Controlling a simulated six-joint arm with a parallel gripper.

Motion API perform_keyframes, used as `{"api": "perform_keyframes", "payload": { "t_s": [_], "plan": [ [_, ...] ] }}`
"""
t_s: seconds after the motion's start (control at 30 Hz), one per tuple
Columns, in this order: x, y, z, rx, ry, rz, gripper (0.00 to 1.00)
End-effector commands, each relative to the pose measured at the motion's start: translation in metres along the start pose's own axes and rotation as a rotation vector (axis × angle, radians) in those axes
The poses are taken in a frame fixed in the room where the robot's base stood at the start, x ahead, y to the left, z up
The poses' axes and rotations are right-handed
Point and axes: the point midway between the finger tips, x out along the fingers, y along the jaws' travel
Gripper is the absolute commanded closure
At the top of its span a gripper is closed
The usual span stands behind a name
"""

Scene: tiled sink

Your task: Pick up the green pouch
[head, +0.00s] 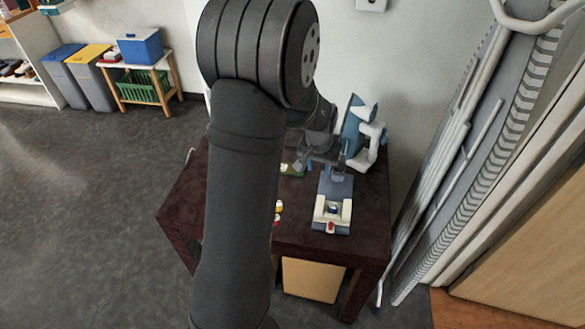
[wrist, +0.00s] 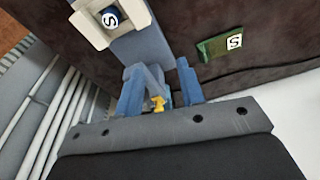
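The green pouch (wrist: 220,46) lies flat on the dark table in the wrist view, up and to the right of my fingers, with a white label marked S. In the head view a small green patch of the pouch (head: 290,170) shows beside my arm, mostly hidden. My gripper (wrist: 160,88) has its two blue fingers apart, with the pouch outside them. A small yellow piece and a blue-grey part show between or behind the fingers; I cannot tell whether they touch. In the head view my gripper (head: 322,162) is over the back of the table.
A blue-and-cream device (head: 332,208) with a round S-marked item stands right of the pouch in the head view. A blue-and-white upright device (head: 363,135) stands at the back right. Small red and yellow items (head: 278,208) lie near the table's front, partly behind my arm.

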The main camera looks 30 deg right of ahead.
Motion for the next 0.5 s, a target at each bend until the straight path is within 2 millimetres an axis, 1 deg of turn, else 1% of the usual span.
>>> {"api": "perform_keyframes", "payload": {
  "t_s": [0.03,0.1,0.2,0.27,0.33,0.5],
  "plan": [
    [-0.004,-0.022,-0.013,-0.049,0.051,-0.01,0.65],
    [-0.009,-0.045,-0.027,-0.103,0.115,-0.023,0.65],
    [-0.014,-0.068,-0.04,-0.153,0.176,-0.036,0.65],
    [-0.014,-0.076,-0.044,-0.168,0.195,-0.04,0.65],
    [-0.01,-0.078,-0.047,-0.173,0.203,-0.042,0.65],
    [0.018,-0.079,-0.051,-0.172,0.199,-0.041,0.65]
  ]
}}
